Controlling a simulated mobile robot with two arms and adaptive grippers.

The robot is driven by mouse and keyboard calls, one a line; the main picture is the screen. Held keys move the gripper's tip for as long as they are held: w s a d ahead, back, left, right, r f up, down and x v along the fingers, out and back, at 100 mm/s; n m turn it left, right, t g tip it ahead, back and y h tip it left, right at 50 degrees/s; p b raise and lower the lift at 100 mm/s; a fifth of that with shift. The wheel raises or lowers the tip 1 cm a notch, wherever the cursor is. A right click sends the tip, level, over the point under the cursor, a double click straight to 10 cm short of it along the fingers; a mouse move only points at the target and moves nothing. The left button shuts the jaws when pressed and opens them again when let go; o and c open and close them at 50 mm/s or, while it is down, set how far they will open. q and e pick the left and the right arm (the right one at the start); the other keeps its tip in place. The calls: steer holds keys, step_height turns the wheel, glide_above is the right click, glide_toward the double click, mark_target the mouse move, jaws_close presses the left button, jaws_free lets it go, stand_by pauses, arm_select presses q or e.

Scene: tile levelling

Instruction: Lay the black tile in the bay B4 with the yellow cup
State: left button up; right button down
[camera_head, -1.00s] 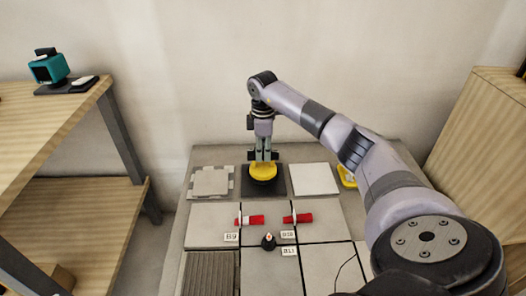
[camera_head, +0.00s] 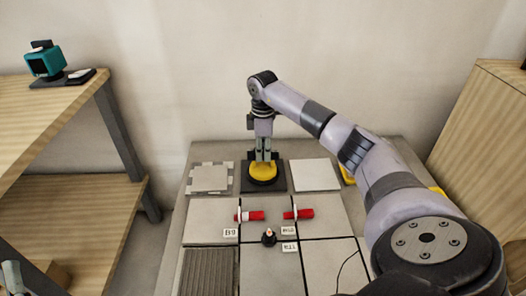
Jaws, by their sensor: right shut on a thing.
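My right gripper (camera_head: 263,158) is shut on the yellow cup (camera_head: 263,172) at the back of the bench. The yellow cup is over the middle of the black tile (camera_head: 278,184) and appears to touch it. The black tile lies flat in the back row, between a grey notched tile and a pale tile. The bay labels are too small to read surely, so I cannot tell which bay is B4. A grey piece at the lower left edge looks like part of my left gripper (camera_head: 12,277). Its fingers cannot be made out.
The grey notched tile (camera_head: 210,178) and pale tile (camera_head: 314,175) flank the black one. Two red-handled things (camera_head: 250,216) (camera_head: 298,213) and a small dark cone (camera_head: 269,238) stand among the bays. A ribbed tile (camera_head: 208,272) lies front left. Wooden shelving (camera_head: 60,115) stands left.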

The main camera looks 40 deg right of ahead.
stand_by(0.3)
steer(key=shift+f, duration=0.2)
stand_by(0.6)
steer(key=c, duration=1.4)
jaws_free()
step_height(320, 180, up, 12)
